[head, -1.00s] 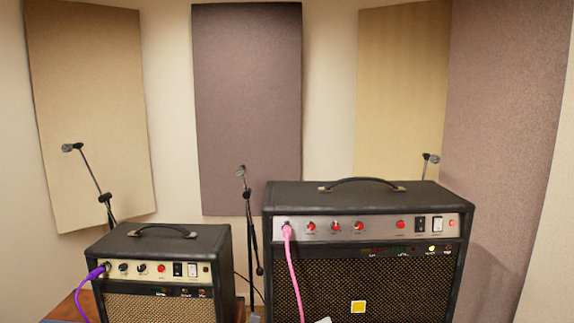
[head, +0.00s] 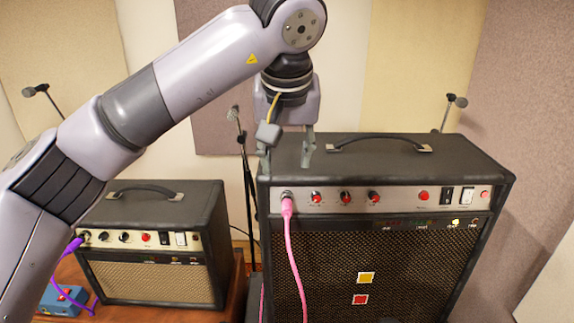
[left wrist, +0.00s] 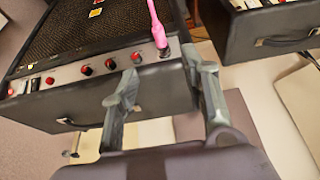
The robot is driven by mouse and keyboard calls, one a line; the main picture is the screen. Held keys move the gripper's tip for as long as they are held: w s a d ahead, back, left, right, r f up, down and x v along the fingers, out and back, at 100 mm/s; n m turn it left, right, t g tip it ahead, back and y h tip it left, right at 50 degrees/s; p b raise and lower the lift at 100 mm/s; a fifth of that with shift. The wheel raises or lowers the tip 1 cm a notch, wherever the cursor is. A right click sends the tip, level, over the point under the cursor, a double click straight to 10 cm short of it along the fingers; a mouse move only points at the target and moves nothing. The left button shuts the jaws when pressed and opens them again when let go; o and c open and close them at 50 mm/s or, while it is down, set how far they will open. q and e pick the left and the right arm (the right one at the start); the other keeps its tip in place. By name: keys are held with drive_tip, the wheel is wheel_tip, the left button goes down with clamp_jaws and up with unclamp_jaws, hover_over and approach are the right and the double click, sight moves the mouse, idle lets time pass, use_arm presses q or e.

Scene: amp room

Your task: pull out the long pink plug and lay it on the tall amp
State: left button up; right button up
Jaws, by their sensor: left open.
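The long pink plug (head: 287,207) sits in the leftmost socket on the front panel of the tall amp (head: 375,160), and its pink cable hangs down the grille. It also shows in the left wrist view (left wrist: 158,36), at the amp's panel beyond the fingertips. My left gripper (head: 288,158) is open and empty, pointing down over the left end of the tall amp's top, above and behind the plug. Its two fingers (left wrist: 165,88) stand apart in the left wrist view, with the plug not between them. My right gripper is not in view.
A smaller amp (head: 150,205) with a purple plug (head: 72,246) stands at the left on a wooden surface, beside a blue pedal (head: 62,300). A mic stand (head: 245,180) rises between the amps. The tall amp's handle (head: 378,139) arches over its top.

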sight(287, 208)
use_arm(q)
drive_tip(key=p+x, duration=0.5)
drive_tip(key=x, duration=1)
drive_tip(key=shift+f, duration=0.45)
drive_tip(key=shift+w+f, duration=0.15)
drive_tip(key=shift+f, duration=0.35)
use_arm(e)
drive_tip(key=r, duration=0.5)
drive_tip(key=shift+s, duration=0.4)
use_arm(q)
drive_tip(key=shift+c, duration=0.6)
clamp_jaws()
